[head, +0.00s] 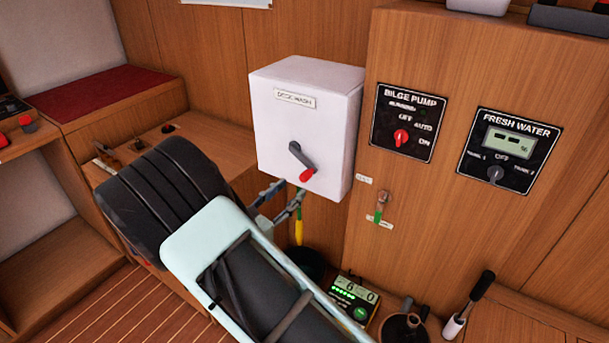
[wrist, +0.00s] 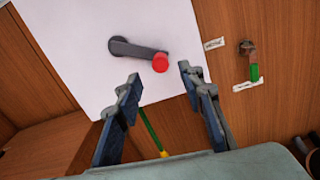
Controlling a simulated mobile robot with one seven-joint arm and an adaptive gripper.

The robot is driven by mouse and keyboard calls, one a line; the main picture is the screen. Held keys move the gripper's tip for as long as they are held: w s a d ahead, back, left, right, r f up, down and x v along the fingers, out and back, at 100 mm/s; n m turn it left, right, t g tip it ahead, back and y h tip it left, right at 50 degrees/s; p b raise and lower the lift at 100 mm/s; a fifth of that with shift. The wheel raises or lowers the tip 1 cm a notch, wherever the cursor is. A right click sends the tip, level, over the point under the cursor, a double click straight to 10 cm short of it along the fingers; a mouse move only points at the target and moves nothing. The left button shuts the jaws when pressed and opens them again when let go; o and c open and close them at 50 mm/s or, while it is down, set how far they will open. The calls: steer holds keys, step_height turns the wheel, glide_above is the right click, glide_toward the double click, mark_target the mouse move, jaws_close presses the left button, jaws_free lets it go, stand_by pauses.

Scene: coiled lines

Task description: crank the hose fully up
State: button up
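A white box labelled deck wash (head: 300,125) is fixed to the wood wall; its face (wrist: 90,60) fills much of the wrist view. On its front is a dark crank arm (head: 300,155) with a red knob (head: 306,175). In the wrist view the crank (wrist: 138,48) slants down to the right, and its red knob (wrist: 160,62) appears just beyond and between my fingertips. A green and yellow hose end (head: 299,228) hangs below the box; it also shows between the fingers in the wrist view (wrist: 152,132). My gripper (head: 282,200) is open and empty, below the knob (wrist: 158,80).
A bilge pump panel (head: 408,122) and a fresh water panel (head: 508,150) are on the wall to the right. A small valve with a green handle (head: 380,208) sits right of the box. Below are a lit meter (head: 352,298) and a white-and-black handle (head: 468,305).

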mark_target(302, 180)
steer(key=x, duration=0.8)
steer(key=shift+d, duration=0.1)
steer(key=shift+c, duration=0.2)
jaws_close()
